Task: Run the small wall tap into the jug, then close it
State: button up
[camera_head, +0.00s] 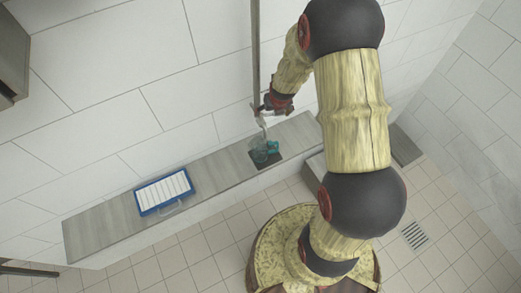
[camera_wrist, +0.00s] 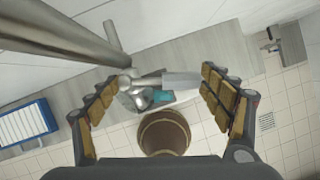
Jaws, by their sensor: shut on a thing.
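The small wall tap (camera_head: 261,121) is pale metal, on a grey vertical pipe (camera_head: 255,50). The clear jug (camera_head: 260,155) with teal parts stands below it on a dark mat (camera_head: 268,165) on the ledge. In the wrist view the jug (camera_wrist: 141,101) is partly hidden behind the tap (camera_wrist: 130,75). My gripper (camera_head: 268,106) is at the tap. In the wrist view my gripper (camera_wrist: 166,78) has its fingers on either side of the tap's pale lever (camera_wrist: 182,79), shut on it. I cannot tell whether water runs or how full the jug is.
A blue-framed tray (camera_head: 147,212) with white strips lies on the grey ledge (camera_head: 95,225), left of the jug. A tiled wall stands behind. A floor drain (camera_head: 415,235) is at the right. A dark box (camera_head: 12,55) juts in at upper left.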

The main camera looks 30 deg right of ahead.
jog(key=shift+f+b, duration=0.4)
jog(key=shift+b, duration=0.75)
jog(key=n+b, duration=0.1)
jog(key=b, duration=0.4)
jog(key=shift+w+d+y, duration=0.15)
jog(key=shift+y, duration=0.15)
jog(key=shift+w+n+b, duration=0.15)
jog(key=shift+n+b, duration=0.45)
jog(key=shift+b, duration=0.65)
jog(key=shift+w+b, duration=0.1)
jog(key=shift+b, duration=0.3)
jog(key=shift+w+r+n+y+b, duration=0.15)
jog(key=shift+n+y+b, duration=0.25)
jog(key=shift+n+b, duration=0.2)
jog(key=shift+n, duration=0.3)
jog(key=shift+w+r, duration=0.1)
jog(key=o, duration=1.2)
jog(key=shift+w+r, duration=0.1)
jog(key=shift+w, duration=0.05)
jog(key=shift+o, duration=0.2)
